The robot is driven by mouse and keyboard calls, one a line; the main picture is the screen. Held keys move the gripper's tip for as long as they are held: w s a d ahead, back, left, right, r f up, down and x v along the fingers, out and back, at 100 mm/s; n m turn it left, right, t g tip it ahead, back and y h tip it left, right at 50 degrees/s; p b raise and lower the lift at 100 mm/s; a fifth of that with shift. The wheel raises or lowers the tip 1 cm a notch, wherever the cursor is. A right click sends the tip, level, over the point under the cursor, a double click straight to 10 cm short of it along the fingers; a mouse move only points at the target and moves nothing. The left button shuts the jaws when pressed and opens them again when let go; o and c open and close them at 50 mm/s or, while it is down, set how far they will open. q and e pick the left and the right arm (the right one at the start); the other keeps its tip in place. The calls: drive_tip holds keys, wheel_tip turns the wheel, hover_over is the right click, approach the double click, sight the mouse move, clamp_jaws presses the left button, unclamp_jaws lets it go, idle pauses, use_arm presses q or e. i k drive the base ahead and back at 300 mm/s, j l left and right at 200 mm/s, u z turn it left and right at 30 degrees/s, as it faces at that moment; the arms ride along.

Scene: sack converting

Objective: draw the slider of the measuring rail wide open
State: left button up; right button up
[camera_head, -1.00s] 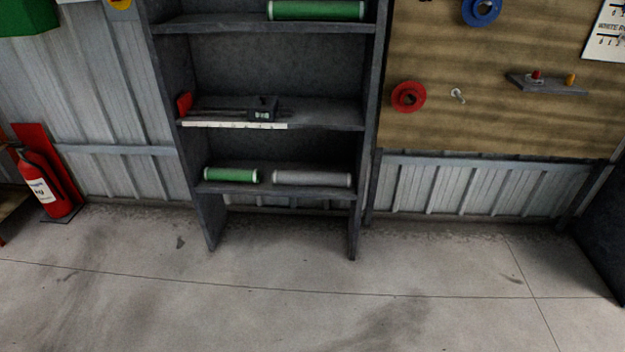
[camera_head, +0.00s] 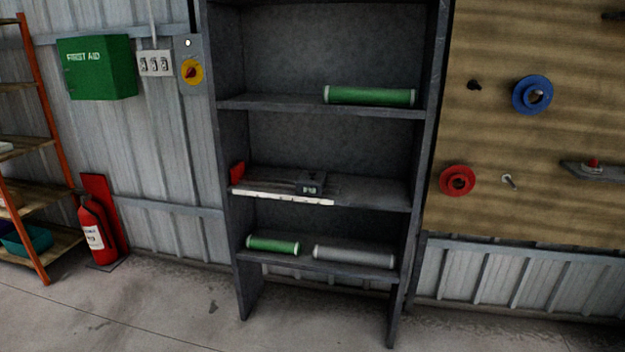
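The measuring rail (camera_head: 283,197) lies along the front of the middle shelf of a dark grey shelf unit. It has a pale scale strip on its front edge and a red end piece (camera_head: 237,172) at its left. Its slider (camera_head: 310,184) is a dark block with a small display, standing right of the rail's middle, apart from the red end piece. Neither of my grippers is in view.
The shelf unit (camera_head: 431,160) also holds green rolls (camera_head: 370,96) and a grey roll (camera_head: 353,257). A fire extinguisher (camera_head: 97,232) and an orange rack (camera_head: 42,130) stand at left. A pegboard (camera_head: 540,140) hangs at right. The floor in front is clear.

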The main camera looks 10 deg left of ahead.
sight(310, 182)
drive_tip(key=i+l, duration=0.1)
drive_tip(key=i, duration=0.8)
drive_tip(key=j+u, duration=0.05)
